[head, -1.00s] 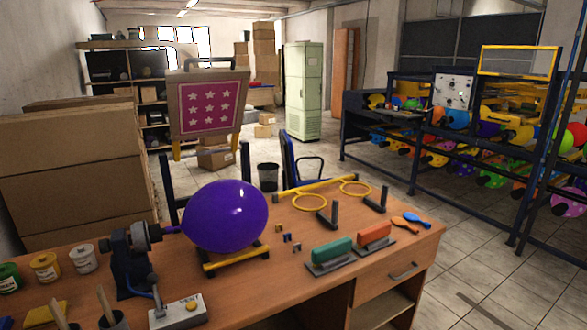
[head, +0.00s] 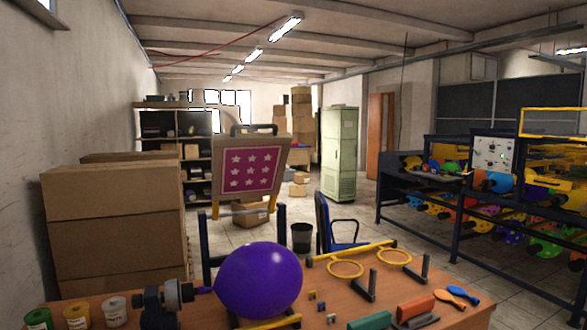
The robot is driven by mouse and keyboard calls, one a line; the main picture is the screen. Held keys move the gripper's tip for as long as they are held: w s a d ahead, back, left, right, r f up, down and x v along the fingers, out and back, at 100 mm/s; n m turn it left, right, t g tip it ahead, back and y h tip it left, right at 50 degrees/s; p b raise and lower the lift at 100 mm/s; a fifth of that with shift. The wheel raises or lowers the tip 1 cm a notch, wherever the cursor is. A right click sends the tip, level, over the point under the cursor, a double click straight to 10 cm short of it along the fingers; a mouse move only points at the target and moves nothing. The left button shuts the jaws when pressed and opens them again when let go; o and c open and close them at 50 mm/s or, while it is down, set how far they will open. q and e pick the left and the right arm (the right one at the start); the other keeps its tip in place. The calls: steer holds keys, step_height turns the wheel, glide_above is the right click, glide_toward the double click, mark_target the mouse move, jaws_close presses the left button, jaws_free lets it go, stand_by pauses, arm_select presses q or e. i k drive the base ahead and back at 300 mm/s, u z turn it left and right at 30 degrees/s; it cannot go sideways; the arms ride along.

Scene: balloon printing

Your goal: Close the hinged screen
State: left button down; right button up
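The hinged screen (head: 250,173) is a framed panel with a magenta field of white stars and a dark handle on its top edge. It stands raised and tilted back above the far edge of the table. A purple balloon (head: 258,281) sits below and in front of it, on a yellow cradle (head: 270,323) and against a dark nozzle clamp (head: 165,297). The screen is apart from the balloon. Neither of my grippers shows in the head view.
The wooden table (head: 325,290) holds paint jars (head: 77,315), yellow rings (head: 346,268), green and orange squeegees (head: 415,307) and paddles (head: 455,292). Cardboard boxes (head: 115,220) stand at the left. A blue chair (head: 322,225) and a bin (head: 301,237) stand behind the table.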

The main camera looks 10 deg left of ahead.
mark_target(244, 165)
steer(key=u, duration=2.5)
steer(key=i, duration=1)
steer(key=z, duration=1.55)
